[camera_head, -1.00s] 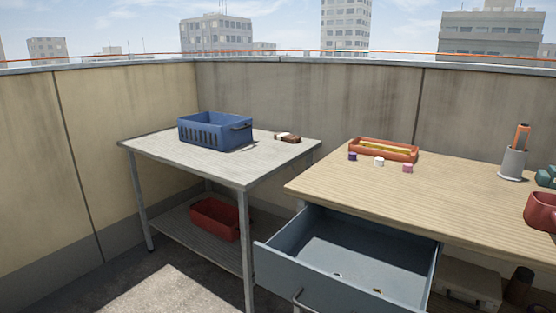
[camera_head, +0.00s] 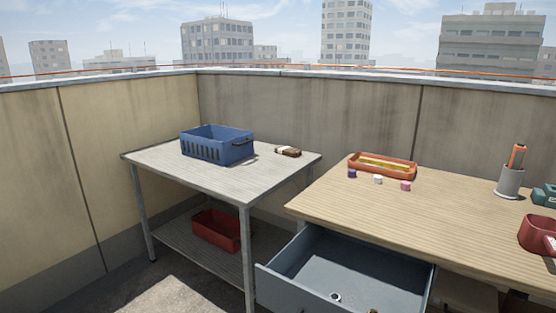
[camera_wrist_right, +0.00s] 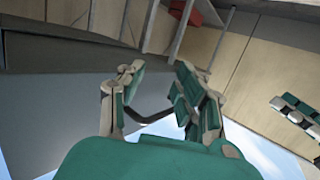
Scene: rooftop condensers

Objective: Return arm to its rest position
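My right gripper (camera_wrist_right: 157,72) is in the right wrist view, its teal and off-white fingers apart with a clear gap and nothing gripped between the tips. A dark bent bar (camera_wrist_right: 150,117) shows behind or between the fingers; I cannot tell what it belongs to. A teal and off-white piece at the right edge of that view looks like my left gripper (camera_wrist_right: 296,112); its finger opening is unclear. Neither arm shows in the head view. The right arm's joints are hidden, so its pose is unclear.
The blue-grey drawer (camera_head: 285,290) stands open below the wooden table (camera_head: 400,215), with small items inside. A grey table (camera_head: 215,185) holds a blue basket (camera_head: 205,151); a red bin (camera_head: 212,231) sits on its shelf.

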